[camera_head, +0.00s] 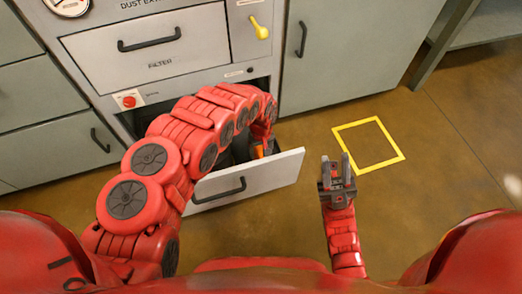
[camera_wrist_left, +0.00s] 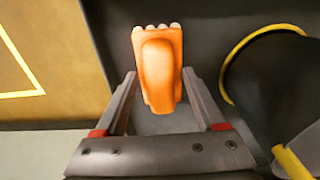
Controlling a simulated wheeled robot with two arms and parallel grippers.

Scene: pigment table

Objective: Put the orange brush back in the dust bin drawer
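The orange brush (camera_wrist_left: 160,65) shows large in the left wrist view, its pale bristle end toward the top. My left gripper (camera_wrist_left: 160,85) has its fingers apart, one on each side of the brush, with gaps beside its lower part; whether a fingertip touches it is hard to tell. In the head view my left arm reaches down into the pulled-out drawer (camera_head: 250,181), and only a bit of orange (camera_head: 258,150) shows past the arm. My right gripper (camera_head: 336,170) is open and empty, right of the drawer front.
A dark round container with a yellow rim (camera_wrist_left: 265,85) stands right of the brush in the left wrist view. The grey filter drawer (camera_head: 155,60) above is shut. A yellow square outline (camera_head: 368,145) marks bare floor at right.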

